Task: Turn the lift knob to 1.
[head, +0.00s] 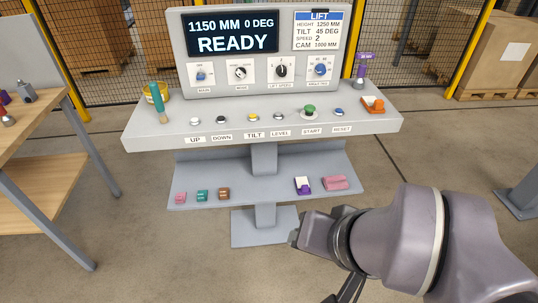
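The lift speed knob (281,71) is a black round knob on a white plate, third from the left on the console's upright panel. Its pointer looks roughly upright; the scale marks are too small to read. The display (230,32) reads 1150 MM, 0 DEG, READY. The card (318,30) headed LIFT lists height 1250 MM, tilt 45 deg, speed 2, cam 1000 MM. My gripper (302,236) is at lower right, in front of the console's lower shelf, well below and apart from the knob. Its fingers are not clear enough to tell open from shut.
Several push buttons, including green start (310,109), line the ledge below. Small blocks lie on the lower shelf (250,185).

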